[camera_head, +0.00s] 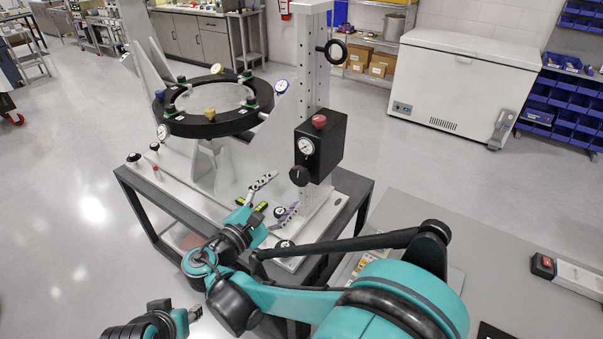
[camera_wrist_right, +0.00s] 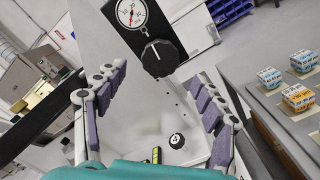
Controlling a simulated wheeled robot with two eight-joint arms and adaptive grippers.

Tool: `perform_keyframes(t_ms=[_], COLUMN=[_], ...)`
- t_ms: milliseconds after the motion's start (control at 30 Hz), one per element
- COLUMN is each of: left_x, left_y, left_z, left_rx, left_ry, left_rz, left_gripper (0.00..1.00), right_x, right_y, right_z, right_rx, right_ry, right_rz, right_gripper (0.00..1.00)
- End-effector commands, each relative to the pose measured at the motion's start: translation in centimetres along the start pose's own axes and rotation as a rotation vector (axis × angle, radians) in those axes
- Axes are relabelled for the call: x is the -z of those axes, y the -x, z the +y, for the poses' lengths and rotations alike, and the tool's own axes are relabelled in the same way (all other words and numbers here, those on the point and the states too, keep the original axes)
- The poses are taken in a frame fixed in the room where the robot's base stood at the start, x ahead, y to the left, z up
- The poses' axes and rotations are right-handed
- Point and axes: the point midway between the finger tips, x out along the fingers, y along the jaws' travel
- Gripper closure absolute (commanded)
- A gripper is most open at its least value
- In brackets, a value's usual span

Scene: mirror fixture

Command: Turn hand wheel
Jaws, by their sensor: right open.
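The mirror fixture's upright post carries a black box (camera_head: 320,145) with a white dial gauge (camera_head: 306,146), a red knob on top and a round black knob (camera_head: 299,175) low on its face. Which of these is the hand wheel I cannot tell for sure. My right gripper (camera_head: 286,191) is open and empty, just below and left of the black knob. In the right wrist view the knob (camera_wrist_right: 158,57) lies ahead, between and beyond the spread fingers. Part of my left gripper (camera_head: 180,317) shows at bottom left; its jaws are unclear.
A round black ring mount (camera_head: 208,128) with several small knobs stands left of the post, on the fixture's dark-framed stand. A grey table (camera_head: 480,265) lies to the right. A white chest freezer (camera_head: 455,85) and blue bins stand behind. Small boxes (camera_wrist_right: 298,97) show in the right wrist view.

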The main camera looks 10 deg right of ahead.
Motion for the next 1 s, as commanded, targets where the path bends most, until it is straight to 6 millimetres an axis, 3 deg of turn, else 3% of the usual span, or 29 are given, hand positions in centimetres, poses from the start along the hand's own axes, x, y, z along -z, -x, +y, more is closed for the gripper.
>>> perform_keyframes(t_ms=[400, 800, 867, 1000], left_x=[-1.0, -1.1, -1.1, -1.1], left_y=[-1.4, -1.5, -1.5, -1.5], left_z=[0.0, 0.0, 0.0, 0.0], left_rx=[0.0, 0.0, 0.0, 0.0], left_ry=[0.0, 0.0, 0.0, 0.0], left_rz=[0.0, 0.0, 0.0, 0.0], left_gripper=[0.6, 0.6, 0.6, 0.6], right_x=[0.0, 0.0, 0.0, 0.0], right_y=[-6.3, -7.5, -7.5, -7.4], right_z=[-0.2, 0.0, 0.0, 0.0], right_rx=[0.002, 0.0, 0.0, 0.001], right_ry=[0.0, 0.001, 0.001, 0.001], right_rz=[-0.003, 0.0, 0.0, -0.001], right_gripper=[0.31, 0.31, 0.41, 0.78])
